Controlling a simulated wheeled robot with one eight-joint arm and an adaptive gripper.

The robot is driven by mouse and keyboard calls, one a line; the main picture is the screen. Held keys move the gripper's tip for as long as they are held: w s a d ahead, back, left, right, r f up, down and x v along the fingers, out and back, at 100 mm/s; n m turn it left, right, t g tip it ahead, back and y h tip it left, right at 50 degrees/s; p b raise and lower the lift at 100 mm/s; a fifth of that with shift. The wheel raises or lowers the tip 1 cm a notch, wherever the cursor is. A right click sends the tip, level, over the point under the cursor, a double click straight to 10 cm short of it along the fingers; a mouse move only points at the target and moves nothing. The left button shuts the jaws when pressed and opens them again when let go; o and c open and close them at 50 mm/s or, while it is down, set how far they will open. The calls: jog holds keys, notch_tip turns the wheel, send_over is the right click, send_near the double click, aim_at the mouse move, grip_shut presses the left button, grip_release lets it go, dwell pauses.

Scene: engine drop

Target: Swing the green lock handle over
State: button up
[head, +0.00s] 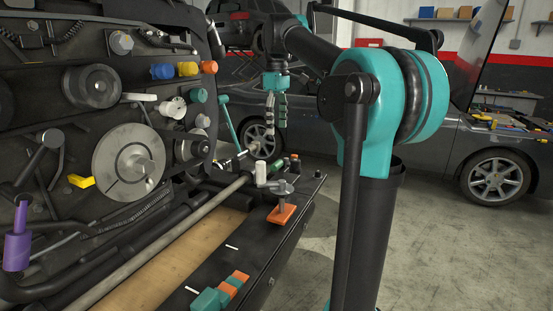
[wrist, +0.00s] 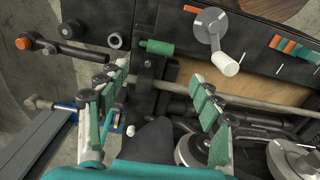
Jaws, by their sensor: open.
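The green handle (wrist: 158,47) is a short green cylinder on a dark bracket at the edge of the dark bench panel in the wrist view. It shows small in the head view (head: 276,166), beside a white knob. My gripper (head: 275,110) hangs pointing down above the bench end, beside the engine. In the wrist view its two green-padded fingers (wrist: 157,78) are spread wide with nothing between them. The green handle lies beyond the fingertips, apart from them. How far below the fingers it sits I cannot tell.
A grey crank with a white knob (wrist: 226,64) stands close to the green handle. A long grey rod (head: 160,240) runs along the bench. The engine (head: 70,120), with its discs and coloured knobs, fills the left. A parked car (head: 430,140) stands behind; open floor (head: 450,250) lies right.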

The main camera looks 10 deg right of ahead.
aim_at(277, 162)
notch_tip(277, 162, down, 12)
jog(key=shift+r, duration=0.15)
jog(key=shift+c, duration=0.6)
grip_shut()
